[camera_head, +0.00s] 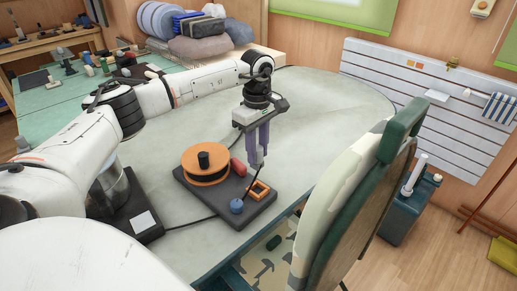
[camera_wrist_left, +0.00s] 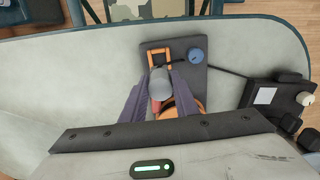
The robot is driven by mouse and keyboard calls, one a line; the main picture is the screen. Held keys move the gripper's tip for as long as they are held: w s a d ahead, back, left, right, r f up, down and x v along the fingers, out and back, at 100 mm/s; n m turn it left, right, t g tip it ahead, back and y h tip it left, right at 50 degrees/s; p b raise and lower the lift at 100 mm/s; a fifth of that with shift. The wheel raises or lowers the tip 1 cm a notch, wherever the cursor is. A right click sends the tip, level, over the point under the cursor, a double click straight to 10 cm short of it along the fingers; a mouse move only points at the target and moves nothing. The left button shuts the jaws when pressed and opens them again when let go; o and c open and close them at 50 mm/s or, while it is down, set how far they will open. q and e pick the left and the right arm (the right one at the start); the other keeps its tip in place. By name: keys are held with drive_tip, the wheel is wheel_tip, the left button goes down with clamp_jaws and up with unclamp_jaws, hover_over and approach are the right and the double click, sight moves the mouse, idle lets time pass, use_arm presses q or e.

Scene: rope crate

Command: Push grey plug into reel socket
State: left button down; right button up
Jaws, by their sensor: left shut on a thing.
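My left gripper (camera_head: 257,164) points down over the dark base board (camera_head: 222,217), and its purple-grey fingers are shut on the grey plug. The rounded grey plug (camera_wrist_left: 160,84) shows between the fingers in the left wrist view; in the head view the fingers mostly hide it. A small orange square frame (camera_head: 259,189), which looks like the socket, sits on the board near the fingertips. The orange reel (camera_head: 205,176) with a black hub stands at the board's left. I cannot tell whether the plug touches the frame. My right gripper is not in view.
A blue knob (camera_head: 237,206) and a red piece (camera_head: 238,167) are on the board. A dark cable (camera_wrist_left: 229,71) runs off it to a black box (camera_wrist_left: 270,95). A chair (camera_head: 345,190) stands close at the right. The table (camera_head: 330,105) is clear behind the board.

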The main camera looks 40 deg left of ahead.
sight(258, 164)
use_arm(q)
drive_tip(key=shift+d, duration=0.1)
drive_tip(key=shift+f+b, duration=0.9)
drive_tip(key=shift+f, duration=0.8)
drive_tip(key=shift+w+f+b, duration=0.1)
drive_tip(key=shift+f+b, duration=0.3)
drive_tip(key=shift+f, duration=0.4)
drive_tip(key=shift+f+b, duration=0.9)
drive_tip(key=shift+f, duration=0.8)
drive_tip(key=shift+f+b, duration=0.85)
drive_tip(key=shift+f, duration=0.5)
